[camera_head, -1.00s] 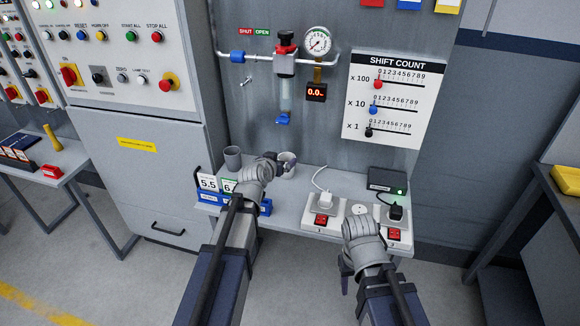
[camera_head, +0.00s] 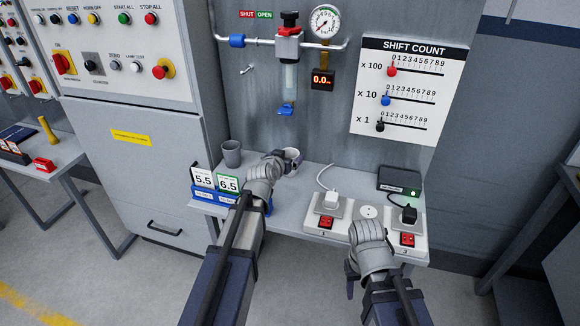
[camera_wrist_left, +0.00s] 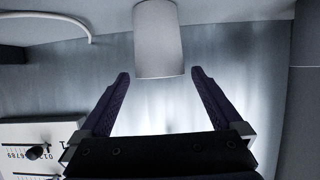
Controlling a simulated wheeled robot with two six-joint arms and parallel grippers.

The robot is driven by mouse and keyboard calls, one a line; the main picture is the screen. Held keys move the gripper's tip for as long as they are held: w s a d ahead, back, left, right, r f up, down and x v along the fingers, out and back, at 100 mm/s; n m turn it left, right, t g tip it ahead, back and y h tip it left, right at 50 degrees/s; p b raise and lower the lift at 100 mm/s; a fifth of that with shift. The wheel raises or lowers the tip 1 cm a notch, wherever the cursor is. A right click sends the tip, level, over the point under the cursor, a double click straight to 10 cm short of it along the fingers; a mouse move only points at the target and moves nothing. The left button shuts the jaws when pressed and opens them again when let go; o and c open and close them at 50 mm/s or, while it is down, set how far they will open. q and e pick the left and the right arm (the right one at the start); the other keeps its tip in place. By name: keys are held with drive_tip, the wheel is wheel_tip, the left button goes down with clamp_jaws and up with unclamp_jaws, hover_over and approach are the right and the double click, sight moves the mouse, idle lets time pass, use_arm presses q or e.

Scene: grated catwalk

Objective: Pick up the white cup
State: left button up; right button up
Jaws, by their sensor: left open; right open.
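The white cup (camera_head: 293,156) stands on the grey shelf (camera_head: 287,215), partly hidden behind my left gripper (camera_head: 281,162) in the head view. In the left wrist view the cup (camera_wrist_left: 158,38) shows large at the top middle. The fingers of my left gripper (camera_wrist_left: 160,76) are spread, with their tips near either side of the cup's lower end in the picture. No grip on the cup shows. My right gripper (camera_head: 352,278) is open at the shelf's front edge, in front of the socket panel; its fingers are mostly hidden.
A grey cup (camera_head: 231,154) stands left of the white cup. Number cards (camera_head: 216,181) in a blue holder (camera_head: 206,195) stand at the shelf's left front. A socket panel with a white plug (camera_head: 330,199) and a black box (camera_head: 399,180) are on the right. A blue-handled valve (camera_head: 287,108) hangs above.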

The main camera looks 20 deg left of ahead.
sight(292, 153)
use_arm(q)
drive_tip(key=shift+b+x, duration=1.1)
drive_tip(key=shift+x, duration=2.3)
drive_tip(key=shift+s, duration=0.1)
use_arm(e)
wheel_tip(292, 153, down, 2)
drive_tip(key=shift+f, duration=0.25)
